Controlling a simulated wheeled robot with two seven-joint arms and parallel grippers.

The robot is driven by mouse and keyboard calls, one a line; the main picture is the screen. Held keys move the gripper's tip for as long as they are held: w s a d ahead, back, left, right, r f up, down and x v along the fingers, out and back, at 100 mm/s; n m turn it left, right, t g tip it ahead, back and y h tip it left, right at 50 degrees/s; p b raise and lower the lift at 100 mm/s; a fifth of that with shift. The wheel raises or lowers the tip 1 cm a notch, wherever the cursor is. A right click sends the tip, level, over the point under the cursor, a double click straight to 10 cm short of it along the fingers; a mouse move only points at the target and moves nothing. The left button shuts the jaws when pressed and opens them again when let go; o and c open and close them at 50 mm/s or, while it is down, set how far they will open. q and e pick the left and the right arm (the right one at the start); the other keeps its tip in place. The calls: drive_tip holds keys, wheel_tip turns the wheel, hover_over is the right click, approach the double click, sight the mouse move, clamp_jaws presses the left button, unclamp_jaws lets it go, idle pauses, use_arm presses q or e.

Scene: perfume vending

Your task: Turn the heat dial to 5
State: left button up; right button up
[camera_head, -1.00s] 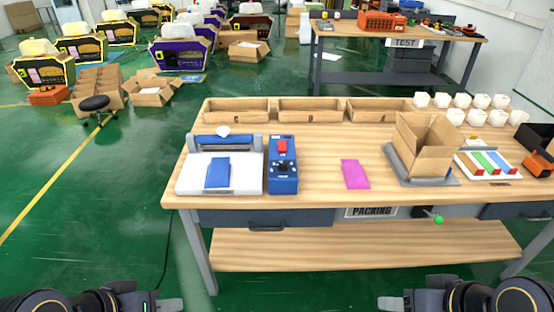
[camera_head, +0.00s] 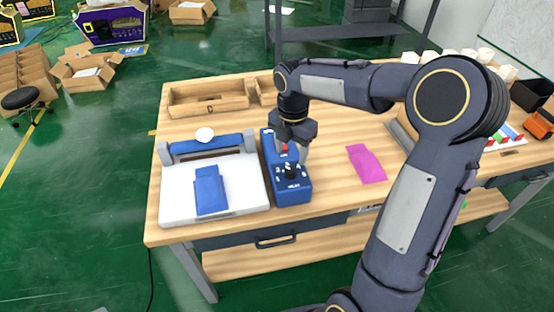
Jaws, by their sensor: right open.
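The heat dial is a black knob (camera_head: 291,171) on the sloped front of a blue control box (camera_head: 292,192) on the wooden table. White marks ring the dial; I cannot read which one it points to. A red button (camera_head: 285,148) sits behind the dial, partly hidden by my gripper. My right gripper (camera_head: 290,165) points down over the box, with its open fingers on either side of the dial. I cannot tell whether they touch it. My left gripper is out of view.
A white sealing machine (camera_head: 245,190) with a blue pouch (camera_head: 210,190) on it stands left of the box. A pink pouch (camera_head: 366,164) lies to the right. A wooden tray (camera_head: 208,99) is behind. My right arm covers much of the table's right side.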

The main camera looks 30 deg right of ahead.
sight(291, 169)
wheel_tip(291, 169, down, 6)
drive_tip(key=shift+s+f, duration=0.1)
drive_tip(key=shift+f, duration=0.15)
drive_tip(key=c, duration=1)
